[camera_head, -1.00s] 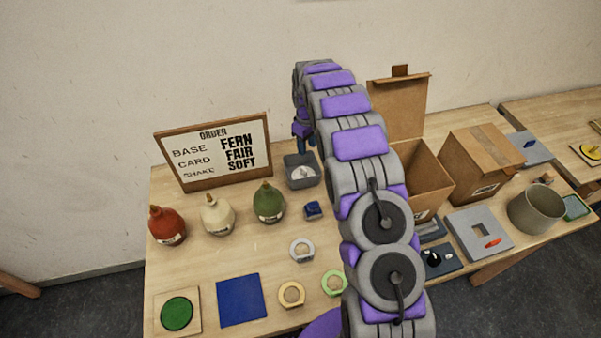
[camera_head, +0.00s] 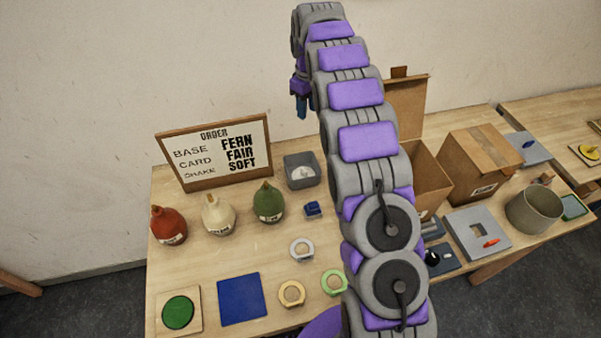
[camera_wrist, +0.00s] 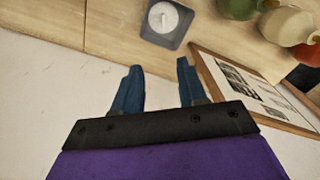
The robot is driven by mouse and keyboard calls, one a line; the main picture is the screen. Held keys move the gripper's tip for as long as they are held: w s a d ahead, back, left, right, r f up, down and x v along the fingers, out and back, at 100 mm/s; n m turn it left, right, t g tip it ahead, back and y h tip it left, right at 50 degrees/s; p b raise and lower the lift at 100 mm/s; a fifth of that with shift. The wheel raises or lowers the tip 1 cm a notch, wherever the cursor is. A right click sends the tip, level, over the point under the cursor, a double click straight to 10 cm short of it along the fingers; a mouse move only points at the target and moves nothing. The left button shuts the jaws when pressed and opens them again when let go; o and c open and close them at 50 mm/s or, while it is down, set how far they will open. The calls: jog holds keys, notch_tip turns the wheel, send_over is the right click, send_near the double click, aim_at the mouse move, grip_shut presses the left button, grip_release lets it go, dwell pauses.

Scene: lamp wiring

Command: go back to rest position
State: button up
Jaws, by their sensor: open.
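My gripper (camera_head: 301,106) hangs at the end of my raised purple and grey arm, above the back edge of the table. In the wrist view its two blue fingers (camera_wrist: 157,84) are apart with nothing between them. A grey square bin (camera_head: 301,170) with a round white item inside stands on the table below it. The bin also shows in the wrist view (camera_wrist: 153,36), beyond the fingertips and apart from them.
An order board (camera_head: 214,152) stands at the table's back left. Red, cream and green bottles (camera_head: 268,202) stand before it. An open cardboard box (camera_head: 427,172), partly hidden by my arm, and another carton (camera_head: 480,165) stand right. Free air surrounds the gripper.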

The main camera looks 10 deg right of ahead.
dwell(0.4)
jog(key=s+r+m+g+b, duration=0.1)
jog(key=s+r+m+b, duration=0.15)
jog(key=s, duration=1.05)
jog(key=s+r+m+b, duration=0.15)
jog(key=s+r, duration=0.25)
jog(key=s, duration=0.8)
jog(key=s+a+f+m+b, duration=0.1)
jog(key=s+f, duration=0.2)
jog(key=s, duration=1)
jog(key=s+a+f+m+b, duration=0.1)
jog(key=s+f, duration=0.3)
jog(key=s, duration=0.9)
jog(key=shift+s+m+g, duration=0.3)
jog(key=shift+m+g, duration=0.1)
jog(key=shift+m, duration=0.2)
jog(key=shift+a, duration=0.1)
